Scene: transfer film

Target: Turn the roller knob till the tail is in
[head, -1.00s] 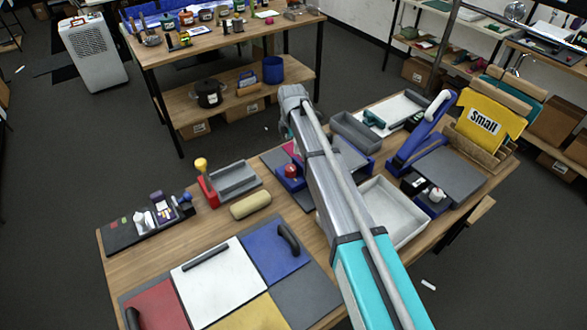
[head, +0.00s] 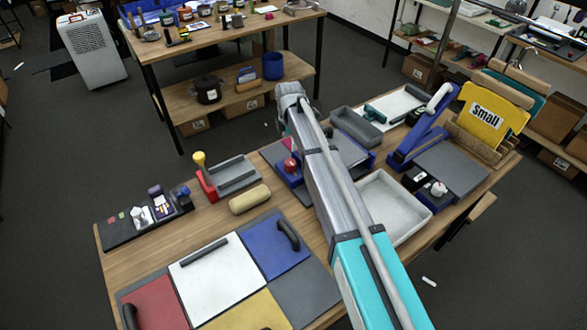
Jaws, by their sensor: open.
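A blue unit with a red knob (head: 290,165) stands on a dark grey board at the middle of the table, just left of my arm. A small magenta piece (head: 288,145) shows behind the knob. I cannot tell whether this is the roller knob or whether the magenta piece is the film's tail. My arm crosses the view and hides part of the unit and the grey plate (head: 347,149) to its right.
A red bracket with a yellow knob (head: 199,158) stands by a grey tray (head: 236,183); a tan roll (head: 250,199) lies in front. A blue press with a white handle (head: 439,97), a white-grey tray (head: 417,220) and a yellow "Small" sheet (head: 490,115) stand right.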

